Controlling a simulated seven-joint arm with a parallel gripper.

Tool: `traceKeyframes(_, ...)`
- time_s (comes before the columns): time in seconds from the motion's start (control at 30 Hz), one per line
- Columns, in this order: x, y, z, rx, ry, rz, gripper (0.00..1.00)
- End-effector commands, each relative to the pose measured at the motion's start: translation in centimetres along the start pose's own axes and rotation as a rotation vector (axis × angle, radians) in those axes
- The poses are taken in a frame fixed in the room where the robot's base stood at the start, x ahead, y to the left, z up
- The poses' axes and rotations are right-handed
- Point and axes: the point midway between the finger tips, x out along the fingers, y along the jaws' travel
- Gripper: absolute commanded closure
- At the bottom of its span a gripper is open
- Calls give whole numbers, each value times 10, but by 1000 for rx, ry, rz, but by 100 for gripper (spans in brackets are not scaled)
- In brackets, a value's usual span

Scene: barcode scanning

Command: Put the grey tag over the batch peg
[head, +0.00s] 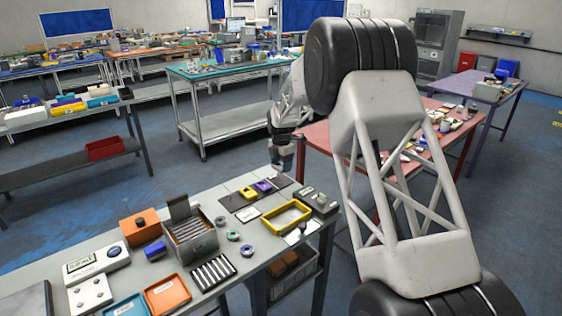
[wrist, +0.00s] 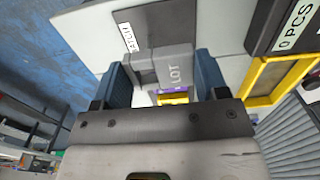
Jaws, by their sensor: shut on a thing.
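My gripper (wrist: 163,78) is shut on the grey tag (wrist: 174,68), a block marked LOT, seen between the two blue-grey fingers in the wrist view. In the head view my gripper (head: 281,158) hangs above the far edge of the near bench, over the dark board (head: 238,202); the tag is too small to make out there. A white label (wrist: 126,37), apparently reading BATCH, lies beside the held tag in the wrist view. I cannot make out the batch peg itself; the tag or fingers may hide it.
A yellow tag (head: 249,193) and a purple tag (head: 264,186) are on the dark board. A yellow-rimmed tray (head: 287,217) and a grey device (head: 319,202) stand close by at right. A grey metal box (head: 190,238) with a raised lid stands nearer.

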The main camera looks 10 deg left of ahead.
Motion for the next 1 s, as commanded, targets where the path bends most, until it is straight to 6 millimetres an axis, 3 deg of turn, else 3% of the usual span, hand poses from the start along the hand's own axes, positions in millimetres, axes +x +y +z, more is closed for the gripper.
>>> traceKeyframes(0.37, 14, 0, 0, 0, -1, 1, 56)
traceKeyframes(1.0, 14, 0, 1, 0, -1, 1, 56)
